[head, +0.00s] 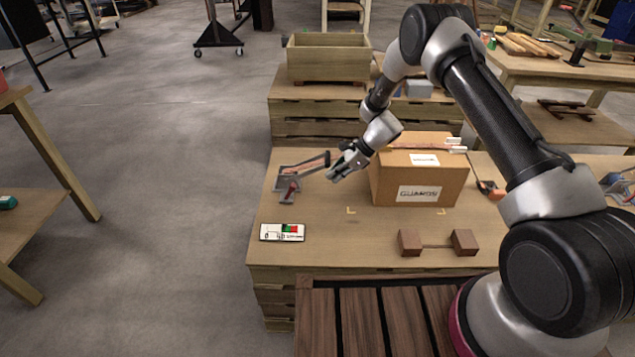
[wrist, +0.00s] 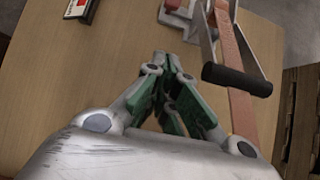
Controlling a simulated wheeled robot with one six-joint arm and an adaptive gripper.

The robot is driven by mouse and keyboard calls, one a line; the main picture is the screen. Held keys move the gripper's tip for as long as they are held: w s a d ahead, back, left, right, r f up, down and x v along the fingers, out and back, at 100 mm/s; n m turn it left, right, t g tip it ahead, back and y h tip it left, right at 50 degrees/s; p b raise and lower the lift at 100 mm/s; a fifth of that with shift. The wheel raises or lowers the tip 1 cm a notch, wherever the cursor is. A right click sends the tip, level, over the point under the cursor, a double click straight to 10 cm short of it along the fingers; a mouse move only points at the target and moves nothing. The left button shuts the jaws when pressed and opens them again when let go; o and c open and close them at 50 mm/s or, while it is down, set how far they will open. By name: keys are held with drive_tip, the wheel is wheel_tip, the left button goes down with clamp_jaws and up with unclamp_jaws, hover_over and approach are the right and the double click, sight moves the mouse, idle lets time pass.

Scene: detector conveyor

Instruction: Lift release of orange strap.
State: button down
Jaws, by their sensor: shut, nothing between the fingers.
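An orange strap (wrist: 239,112) runs past a metal lever frame with a black bar handle (wrist: 237,79) at the right of the wrist view. In the head view, the lever device (head: 288,187) stands on the left part of the bench, with its dark handle end (head: 326,158) raised toward the box. My gripper (wrist: 167,60) has green-padded fingers whose tips are together, with nothing between them. It is left of the handle in the wrist view and apart from it. In the head view my gripper (head: 338,173) is just right of the handle, beside the box.
A cardboard box marked GUARDS (head: 418,178) stands right of my gripper. A label card with green and red patches (head: 282,232) lies in front of the lever device. A wooden crate (head: 328,58) stands behind.

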sight(291, 191)
drive_tip(key=x, duration=0.9)
drive_tip(key=shift+a+f, duration=0.25)
drive_tip(key=shift+a, duration=0.05)
drive_tip(key=shift+w+a+r, duration=0.1)
drive_tip(key=shift+a+r, duration=0.25)
drive_tip(key=shift+a, duration=0.2)
drive_tip(key=shift+a+r, duration=0.35)
drive_tip(key=shift+a, duration=0.15)
drive_tip(key=shift+a+r, duration=0.25)
drive_tip(key=shift+a, duration=0.3)
drive_tip(key=shift+a+r, duration=0.1)
